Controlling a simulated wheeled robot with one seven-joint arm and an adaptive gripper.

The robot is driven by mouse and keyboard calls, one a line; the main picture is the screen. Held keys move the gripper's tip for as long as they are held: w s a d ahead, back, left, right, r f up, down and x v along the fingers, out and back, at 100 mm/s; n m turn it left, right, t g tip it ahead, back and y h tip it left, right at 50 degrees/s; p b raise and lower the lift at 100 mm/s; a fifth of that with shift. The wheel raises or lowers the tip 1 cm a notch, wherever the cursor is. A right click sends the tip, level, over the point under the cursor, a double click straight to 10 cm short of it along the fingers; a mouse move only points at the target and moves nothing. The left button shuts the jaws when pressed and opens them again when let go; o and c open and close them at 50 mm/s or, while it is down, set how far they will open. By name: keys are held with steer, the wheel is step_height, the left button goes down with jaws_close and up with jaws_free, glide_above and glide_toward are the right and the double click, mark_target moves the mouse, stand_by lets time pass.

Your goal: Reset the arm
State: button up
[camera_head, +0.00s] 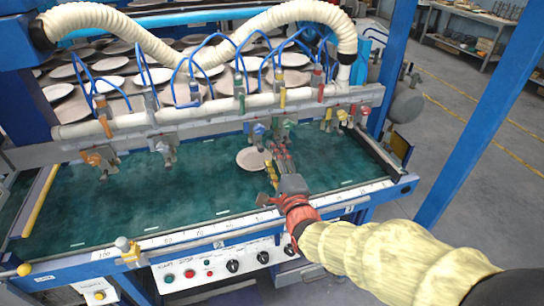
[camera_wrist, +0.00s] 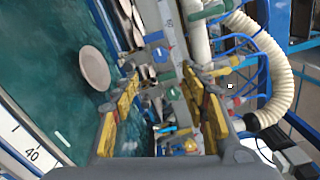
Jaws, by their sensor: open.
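My gripper (camera_head: 277,163) is open and empty, held over the green bed (camera_head: 207,190) of the plate dryer, below the bar with the nozzles. In the wrist view, its two yellow-and-dark fingers (camera_wrist: 165,108) stand wide apart with nothing between them. My arm reaches in from the lower right in a cream sleeve. A pale round plate (camera_head: 253,159) lies on the green bed just left of and behind the gripper. The plate also shows left of the fingers in the wrist view (camera_wrist: 94,68).
A row of coloured nozzles (camera_head: 240,95) and a cream hose (camera_head: 205,55) stand close behind the gripper. A blue post (camera_head: 478,115) rises at right. The front panel (camera_head: 230,262) carries knobs and buttons. Many plates (camera_head: 115,47) lie behind the bar. The left of the bed is clear.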

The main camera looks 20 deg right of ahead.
stand_by(0.3)
steer(key=s+f+n+g, duration=0.3)
steer(key=f+n+g, duration=0.3)
steer(key=f, duration=0.5)
steer(key=s+f+n+g, duration=0.2)
steer(key=s+n+g, duration=0.2)
steer(key=s+n, duration=0.4)
steer(key=s+r+n+g+p, duration=0.2)
steer(key=s+r+n, duration=0.25)
steer(key=s, duration=0.35)
steer(key=s+r+n+g+p, duration=0.1)
steer(key=s+r+n+g, duration=0.15)
steer(key=s+r, duration=0.5)
steer(key=r+t, duration=0.1)
steer(key=r, duration=0.1)
steer(key=s+r+t+p, duration=0.1)
steer(key=r, duration=0.1)
steer(key=shift+r, duration=0.4)
